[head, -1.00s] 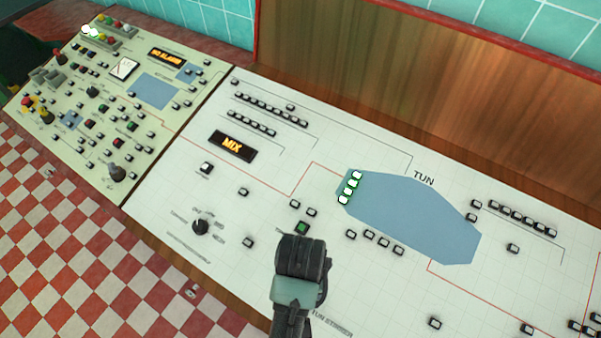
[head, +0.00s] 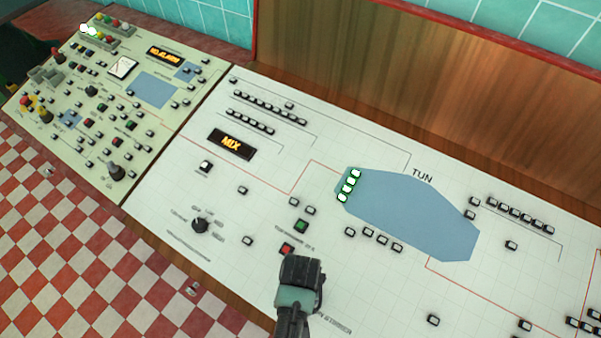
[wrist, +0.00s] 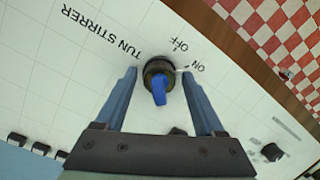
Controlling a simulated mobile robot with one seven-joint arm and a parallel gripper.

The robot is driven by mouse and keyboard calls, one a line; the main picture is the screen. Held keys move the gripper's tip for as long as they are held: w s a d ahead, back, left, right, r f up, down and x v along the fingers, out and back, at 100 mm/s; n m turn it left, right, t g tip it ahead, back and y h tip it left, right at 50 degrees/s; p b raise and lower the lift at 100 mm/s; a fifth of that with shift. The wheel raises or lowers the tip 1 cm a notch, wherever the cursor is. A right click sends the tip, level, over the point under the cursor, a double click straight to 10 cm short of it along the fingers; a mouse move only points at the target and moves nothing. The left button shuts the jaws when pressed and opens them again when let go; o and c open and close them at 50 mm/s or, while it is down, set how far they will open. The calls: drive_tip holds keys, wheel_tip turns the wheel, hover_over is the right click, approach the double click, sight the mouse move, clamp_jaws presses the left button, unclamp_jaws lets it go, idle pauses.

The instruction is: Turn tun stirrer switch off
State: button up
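The tun stirrer switch (wrist: 158,90) is a round dark knob with a blue lever, in the middle of the wrist view. The lever points toward the bottom of that picture. The labels "OFF" and "ON" are printed beyond the knob, with a small pale mark near "ON". My gripper (wrist: 158,75) is open, with one blue finger on each side of the knob and a visible gap on both sides. In the head view my gripper (head: 300,268) is over the front of the white panel and hides the switch.
The white panel (head: 300,180) carries a red button (head: 287,249), a green button (head: 301,226), a black rotary knob (head: 201,226), a lit "MIX" display (head: 231,144) and a blue tun shape (head: 410,215). A second panel (head: 60,140) stands at the left. Checkered floor (head: 80,230) lies in front.

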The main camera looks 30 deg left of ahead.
clamp_jaws()
drive_tip(key=shift+n+p, duration=0.3)
drive_tip(key=shift+n, duration=0.2)
drive_tip(key=shift+w+r+n+p, duration=0.1)
drive_tip(key=shift+n+p, duration=0.8)
drive_tip(key=shift+n, duration=0.9)
drive_tip(key=shift+n+p, duration=0.6)
drive_tip(key=shift+n, duration=1)
drive_tip(key=shift+w+n, duration=0.1)
drive_tip(key=shift+n, duration=0.6)
drive_tip(key=shift+o, duration=1.1)
unclamp_jaws()
drive_tip(key=shift+d, duration=0.1)
